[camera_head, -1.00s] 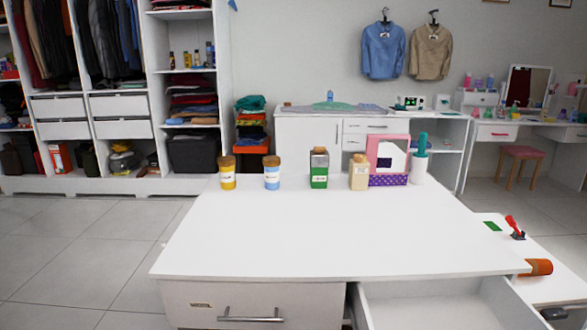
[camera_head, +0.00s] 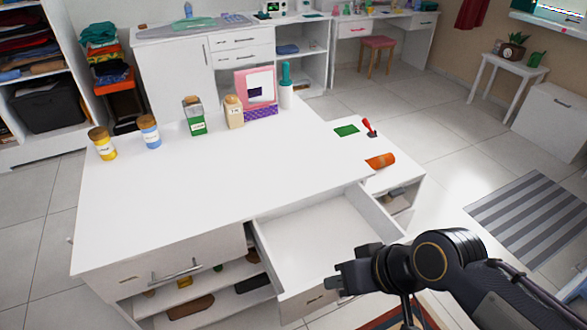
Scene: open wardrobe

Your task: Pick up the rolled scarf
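An orange roll (camera_head: 380,161), which looks like the rolled scarf, lies on its side on a low white side surface (camera_head: 400,180) to the right of the large white table. My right gripper (camera_head: 332,278) is at the lower middle, over the front of the open drawer. It is well apart from the roll, nearer to me. It is dark and seen at an angle, so its finger gap is unclear; nothing shows in it. My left gripper is not in view.
The white table (camera_head: 190,210) is mostly clear, with several bottles and a pink box (camera_head: 255,90) along its back edge. An open empty drawer (camera_head: 320,240) juts out in front. A green card (camera_head: 346,130) and a red-handled item (camera_head: 369,127) lie beyond the roll.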

